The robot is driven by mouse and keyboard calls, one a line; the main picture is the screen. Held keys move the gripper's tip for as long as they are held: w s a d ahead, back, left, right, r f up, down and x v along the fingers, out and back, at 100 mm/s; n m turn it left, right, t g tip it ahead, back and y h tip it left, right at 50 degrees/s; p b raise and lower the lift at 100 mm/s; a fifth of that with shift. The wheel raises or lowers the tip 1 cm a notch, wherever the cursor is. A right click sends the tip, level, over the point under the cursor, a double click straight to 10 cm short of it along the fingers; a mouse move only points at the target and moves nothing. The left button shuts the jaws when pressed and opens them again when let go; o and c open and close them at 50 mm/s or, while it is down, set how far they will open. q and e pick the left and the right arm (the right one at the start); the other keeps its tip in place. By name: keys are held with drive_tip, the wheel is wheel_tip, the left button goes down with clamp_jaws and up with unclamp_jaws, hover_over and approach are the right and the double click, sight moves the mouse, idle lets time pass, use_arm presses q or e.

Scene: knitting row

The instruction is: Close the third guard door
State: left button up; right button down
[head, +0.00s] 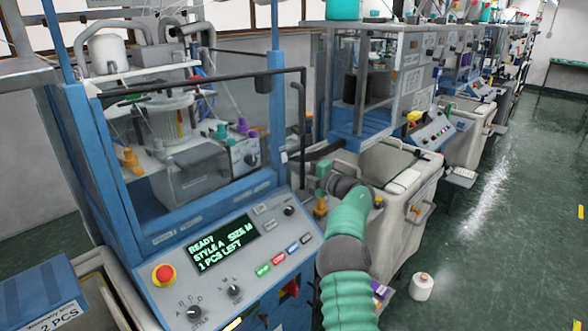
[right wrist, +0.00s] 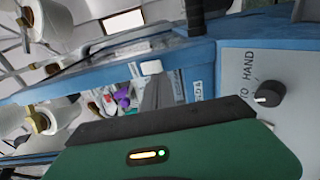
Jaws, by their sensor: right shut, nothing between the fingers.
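The nearest blue knitting machine (head: 110,190) fills the left half of the head view. A guard door with a black rail frame (head: 240,72) spans the front of its opening, and the working parts show behind it. I cannot tell whether this door is fully closed or which number it is. My right gripper (head: 318,185) is beside the right end of the machine's control panel (head: 232,250), apart from the black rail. It is shut and empty. In the right wrist view, my green gripper housing (right wrist: 180,150) faces the blue machine frame (right wrist: 110,75). My left gripper is not in view.
The panel has a lit display (head: 224,240), a red stop button (head: 164,275) and knobs. More machines (head: 400,70) run back along the row. A white yarn cone (head: 421,286) stands on the green floor. A clear aisle (head: 500,220) lies at the right.

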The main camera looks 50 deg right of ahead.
drive_tip(key=b, duration=0.3)
approach(293, 186)
drive_tip(key=s+d+r, duration=0.1)
drive_tip(key=d+r, duration=0.2)
drive_tip(key=d, duration=0.2)
drive_tip(key=s+f+m+h+p, duration=0.3)
drive_tip(key=s+m+h+p, duration=0.25)
drive_tip(key=m+p, duration=0.65)
drive_tip(key=a+m+g+p, duration=0.1)
drive_tip(key=a+m+p, duration=0.5)
drive_tip(key=a+m, duration=0.35)
drive_tip(key=p+x, duration=0.1)
drive_tip(key=x, duration=0.3)
drive_tip(key=p+x, duration=0.1)
drive_tip(key=x, duration=0.3)
drive_tip(key=p+x, duration=0.1)
drive_tip(key=x, duration=0.4)
drive_tip(key=shift+w+a+f+p, duration=0.1)
drive_tip(key=shift+w+a+p, duration=0.1)
drive_tip(key=shift+a+p, duration=0.1)
drive_tip(key=shift+w, duration=0.3)
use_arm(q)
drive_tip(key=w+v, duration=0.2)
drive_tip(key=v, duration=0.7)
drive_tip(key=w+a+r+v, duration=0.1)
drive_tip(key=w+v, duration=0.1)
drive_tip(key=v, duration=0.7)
use_arm(e)
drive_tip(key=shift+w+a, duration=0.1)
drive_tip(key=shift+w, duration=0.05)
